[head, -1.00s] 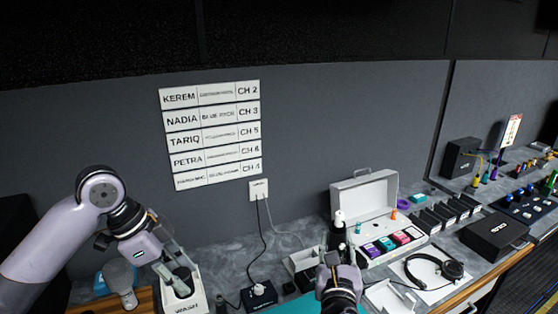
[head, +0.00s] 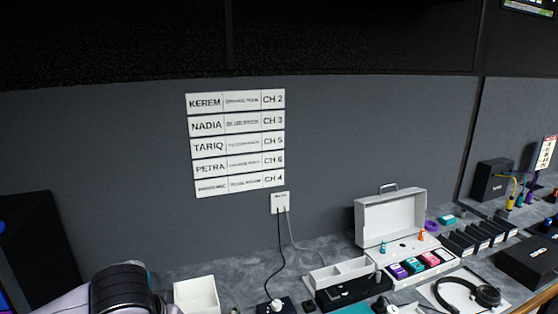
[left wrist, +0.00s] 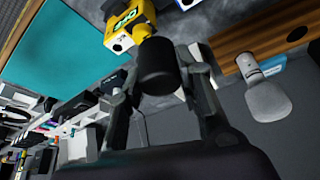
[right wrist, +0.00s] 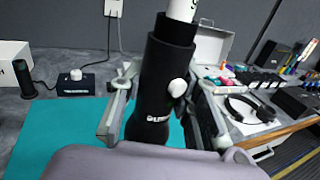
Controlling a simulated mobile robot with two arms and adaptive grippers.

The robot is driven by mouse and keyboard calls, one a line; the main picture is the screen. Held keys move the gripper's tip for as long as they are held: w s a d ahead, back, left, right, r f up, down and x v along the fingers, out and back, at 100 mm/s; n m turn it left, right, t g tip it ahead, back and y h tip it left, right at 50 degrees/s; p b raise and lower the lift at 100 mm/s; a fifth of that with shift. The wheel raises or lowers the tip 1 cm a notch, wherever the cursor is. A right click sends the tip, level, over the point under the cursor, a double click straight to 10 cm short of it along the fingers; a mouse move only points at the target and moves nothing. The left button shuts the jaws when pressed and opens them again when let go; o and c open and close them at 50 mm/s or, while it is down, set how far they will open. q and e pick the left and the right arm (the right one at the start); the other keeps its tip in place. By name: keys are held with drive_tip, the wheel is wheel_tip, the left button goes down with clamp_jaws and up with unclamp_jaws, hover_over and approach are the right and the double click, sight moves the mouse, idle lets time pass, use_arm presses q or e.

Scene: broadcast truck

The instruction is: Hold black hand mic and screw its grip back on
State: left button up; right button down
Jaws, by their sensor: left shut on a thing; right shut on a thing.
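My right gripper (right wrist: 158,98) is shut on the black hand mic (right wrist: 166,62) in the right wrist view. The mic is near upright, with pale lettering low on it, a round white knob on its side and a white part at its top, cut by the frame. My left gripper (left wrist: 168,78) is shut on a short black cylinder (left wrist: 158,66) in the left wrist view, which looks like the grip. A yellow block (left wrist: 130,22) with a logo shows just beyond it; I cannot tell whether they touch. Both grippers are outside the head view.
A teal mat (right wrist: 50,138) covers the near table. A white box (head: 197,294), a black box with a white plug (right wrist: 76,84), an open white case (head: 392,222) and headphones (right wrist: 250,108) stand around. A grey mic-shaped thing (left wrist: 265,98) is by a wooden edge.

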use_arm(q)
drive_tip(key=shift+s+f, duration=0.1)
use_arm(e)
drive_tip(key=shift+s, duration=0.2)
drive_tip(key=shift+a, duration=0.1)
drive_tip(key=s+a+f+n+g+y, duration=0.2)
drive_tip(key=a+n+g+y, duration=0.2)
drive_tip(key=a+n+y, duration=0.4)
drive_tip(key=a+y, duration=0.3)
drive_tip(key=a, duration=0.3)
drive_tip(key=shift+y, duration=0.3)
drive_tip(key=shift+f, duration=0.1)
